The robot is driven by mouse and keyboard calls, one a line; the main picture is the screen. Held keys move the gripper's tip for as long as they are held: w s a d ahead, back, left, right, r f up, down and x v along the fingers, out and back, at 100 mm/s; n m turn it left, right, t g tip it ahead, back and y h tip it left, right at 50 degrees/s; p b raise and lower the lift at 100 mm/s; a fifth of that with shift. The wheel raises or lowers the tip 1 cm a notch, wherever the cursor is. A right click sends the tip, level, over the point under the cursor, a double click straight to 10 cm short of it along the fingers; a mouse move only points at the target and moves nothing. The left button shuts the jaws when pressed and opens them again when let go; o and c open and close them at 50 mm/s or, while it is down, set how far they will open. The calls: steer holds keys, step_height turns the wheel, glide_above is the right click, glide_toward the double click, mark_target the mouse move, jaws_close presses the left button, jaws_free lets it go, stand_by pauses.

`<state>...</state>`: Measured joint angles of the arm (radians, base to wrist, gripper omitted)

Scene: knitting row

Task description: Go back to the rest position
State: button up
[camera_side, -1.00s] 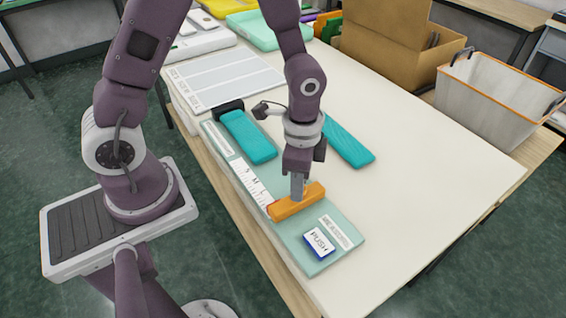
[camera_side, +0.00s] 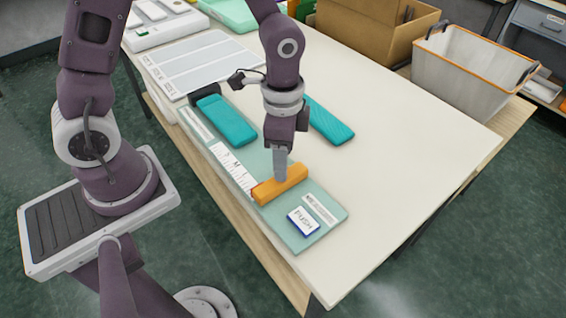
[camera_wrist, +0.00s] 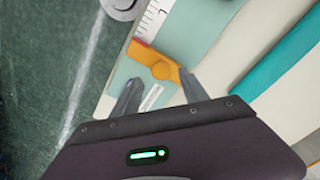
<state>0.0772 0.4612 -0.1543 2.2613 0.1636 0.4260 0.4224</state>
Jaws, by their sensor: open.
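My gripper (camera_side: 281,178) points down over the orange bar (camera_side: 266,192) on the pale green board (camera_side: 325,205). In the wrist view my gripper (camera_wrist: 158,92) has its two fingers spread apart, with nothing held between them. The orange bar (camera_wrist: 152,62) shows just beyond the fingertips. It lies across the board beside a white printed scale (camera_side: 231,166). Whether a fingertip still touches the bar is hard to tell.
A white and blue PUSH block (camera_side: 303,221) sits at the board's near end. Teal pieces (camera_side: 226,119) (camera_side: 328,121) lie on either side of my arm. A cardboard box (camera_side: 370,35) and a grey bin (camera_side: 465,75) stand at the back right. The right tabletop (camera_side: 400,150) is clear.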

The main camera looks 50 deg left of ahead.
step_height(320, 180, up, 4)
steer(key=shift+r, duration=0.15)
steer(key=shift+a+r, duration=0.1)
steer(key=shift+r, duration=0.15)
steer(key=s+a+r+n+t, duration=0.2)
steer(key=s+r+n, duration=0.2)
steer(key=s+r, duration=0.2)
steer(key=s+a+r+n+t, duration=0.3)
steer(key=s+r+n, duration=0.2)
steer(key=s+r, duration=0.2)
steer(key=shift+a+r+t, duration=0.2)
steer(key=shift+r+t, duration=0.1)
steer(key=shift+r, duration=0.6)
